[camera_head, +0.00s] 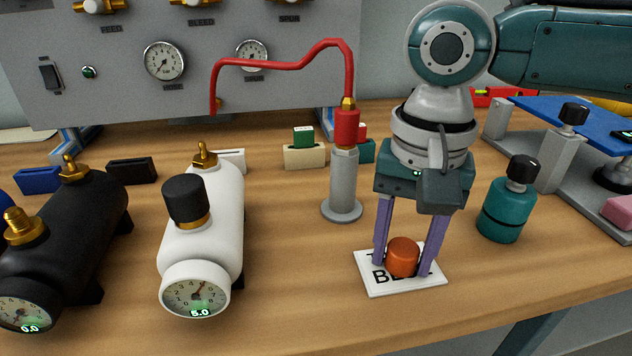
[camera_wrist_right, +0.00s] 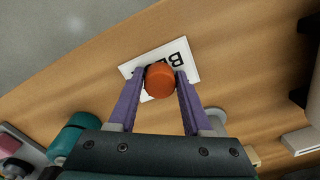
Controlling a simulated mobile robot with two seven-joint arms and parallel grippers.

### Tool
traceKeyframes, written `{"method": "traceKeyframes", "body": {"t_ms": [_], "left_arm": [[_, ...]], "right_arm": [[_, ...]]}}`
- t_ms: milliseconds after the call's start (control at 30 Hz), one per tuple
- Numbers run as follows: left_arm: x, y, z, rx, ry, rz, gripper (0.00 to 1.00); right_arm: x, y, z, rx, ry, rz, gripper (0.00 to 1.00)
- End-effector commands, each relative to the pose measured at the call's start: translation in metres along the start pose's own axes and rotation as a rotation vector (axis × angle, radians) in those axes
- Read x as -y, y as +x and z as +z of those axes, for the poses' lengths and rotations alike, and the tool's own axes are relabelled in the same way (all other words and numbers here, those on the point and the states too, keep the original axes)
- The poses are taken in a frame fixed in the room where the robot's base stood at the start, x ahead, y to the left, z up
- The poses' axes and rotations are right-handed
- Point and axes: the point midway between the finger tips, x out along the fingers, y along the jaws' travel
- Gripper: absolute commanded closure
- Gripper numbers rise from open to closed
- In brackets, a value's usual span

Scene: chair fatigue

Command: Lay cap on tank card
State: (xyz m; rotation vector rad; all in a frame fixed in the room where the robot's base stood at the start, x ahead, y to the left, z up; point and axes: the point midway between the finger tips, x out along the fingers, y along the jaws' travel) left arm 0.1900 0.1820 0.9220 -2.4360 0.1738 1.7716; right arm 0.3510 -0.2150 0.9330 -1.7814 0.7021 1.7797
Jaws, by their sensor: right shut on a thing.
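An orange cap (camera_head: 403,256) is between the purple fingers of my right gripper (camera_head: 402,262), which is shut on it. The cap also shows in the right wrist view (camera_wrist_right: 160,77), between the fingertips (camera_wrist_right: 161,80). A white card with black lettering (camera_head: 432,278) lies on the bench directly under the cap; it also shows in the wrist view (camera_wrist_right: 185,53). The cap and fingers hide part of its lettering. The cap is at or just above the card; I cannot tell whether it touches. My left gripper is not in view.
A white tank (camera_head: 215,220) with a black cap and gauge and a black tank (camera_head: 80,225) stand at left. A grey post with a red hose (camera_head: 344,180) stands left of my right gripper. A teal bottle (camera_head: 505,210) stands at right. The bench front is clear.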

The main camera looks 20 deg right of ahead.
Motion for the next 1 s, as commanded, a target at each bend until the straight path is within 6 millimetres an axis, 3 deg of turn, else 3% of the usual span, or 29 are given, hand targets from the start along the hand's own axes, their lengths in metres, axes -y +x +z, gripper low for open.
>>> {"method": "traceKeyframes", "body": {"t_ms": [267, 300, 533, 633, 1000], "left_arm": [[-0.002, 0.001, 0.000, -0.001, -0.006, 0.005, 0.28], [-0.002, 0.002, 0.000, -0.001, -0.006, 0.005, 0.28], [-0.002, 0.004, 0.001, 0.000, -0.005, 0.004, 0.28], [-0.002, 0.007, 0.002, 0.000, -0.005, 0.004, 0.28], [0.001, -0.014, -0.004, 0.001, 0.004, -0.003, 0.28]], "right_arm": [[-0.004, 0.016, 0.000, -0.004, 0.001, 0.012, 1.00], [-0.005, 0.016, 0.000, -0.004, 0.001, 0.012, 0.47], [-0.004, 0.014, -0.001, -0.006, 0.001, 0.011, 0.21], [-0.004, 0.004, -0.002, -0.008, 0.002, 0.010, 0.21], [-0.001, -0.087, -0.001, -0.004, 0.002, 0.003, 0.21]]}}
